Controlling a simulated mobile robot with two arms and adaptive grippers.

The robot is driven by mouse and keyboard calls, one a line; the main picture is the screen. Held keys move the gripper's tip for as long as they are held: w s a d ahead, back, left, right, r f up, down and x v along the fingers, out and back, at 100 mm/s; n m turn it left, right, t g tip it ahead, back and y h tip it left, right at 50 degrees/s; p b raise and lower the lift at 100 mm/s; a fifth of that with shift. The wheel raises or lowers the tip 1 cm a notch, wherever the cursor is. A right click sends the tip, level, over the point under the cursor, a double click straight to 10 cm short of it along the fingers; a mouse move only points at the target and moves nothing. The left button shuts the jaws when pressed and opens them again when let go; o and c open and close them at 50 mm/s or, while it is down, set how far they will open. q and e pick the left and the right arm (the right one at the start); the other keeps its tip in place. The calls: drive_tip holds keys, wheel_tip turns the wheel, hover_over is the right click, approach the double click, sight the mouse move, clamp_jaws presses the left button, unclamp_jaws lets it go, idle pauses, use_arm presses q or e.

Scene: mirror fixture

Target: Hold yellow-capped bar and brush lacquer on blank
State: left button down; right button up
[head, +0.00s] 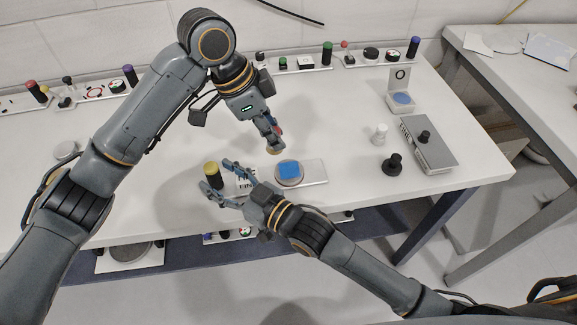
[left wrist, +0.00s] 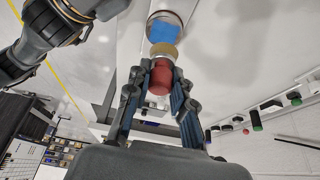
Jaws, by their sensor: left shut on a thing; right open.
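The black bar with a yellow cap (head: 211,173) stands upright at the left end of a light plate marked with letters. My right gripper (head: 214,175) is open, its fingers on either side of the bar; I cannot tell whether they touch it. The round blank (head: 289,173) lies on the plate with a blue patch on top; it also shows in the left wrist view (left wrist: 167,27). My left gripper (head: 274,143) is shut on a brush with a red handle (left wrist: 160,76) and a tan end (left wrist: 163,50). The tan end is beside the blank; contact is unclear.
A grey box (head: 430,150), a black knobbed piece (head: 392,163) and a small white piece (head: 379,133) stand to the right. A white stand with a blue disc (head: 402,98) is behind them. Racks of capped bars line the back. The tabletop behind the blank is clear.

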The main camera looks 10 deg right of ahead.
drive_tip(key=v, duration=1.2)
